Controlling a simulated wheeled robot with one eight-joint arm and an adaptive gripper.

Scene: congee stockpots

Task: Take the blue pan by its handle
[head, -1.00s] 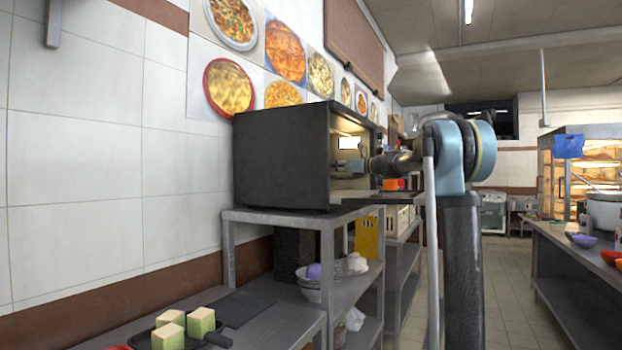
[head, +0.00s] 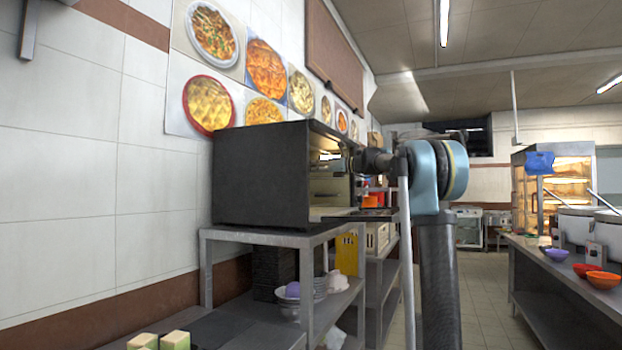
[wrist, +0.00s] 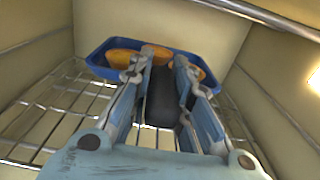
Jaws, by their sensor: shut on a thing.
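The blue pan (wrist: 97,61) is inside the dark box-shaped oven (head: 258,178), on a wire rack (wrist: 40,118), in the wrist view. Orange-brown pieces (wrist: 125,44) lie in it. Its dark handle (wrist: 160,103) points toward the wrist camera. My gripper (wrist: 164,60) is shut on the handle, one finger on each side. The fingers cover part of the pan's near rim. In the head view my arm reaches into the oven's open front, and the pan cannot be made out there.
The oven walls and a metal bar (wrist: 265,16) are close around the gripper. The oven stands on a metal shelf unit (head: 256,236). A counter (head: 565,262) with bowls and large pots stands at right. The aisle floor (head: 475,285) between is clear.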

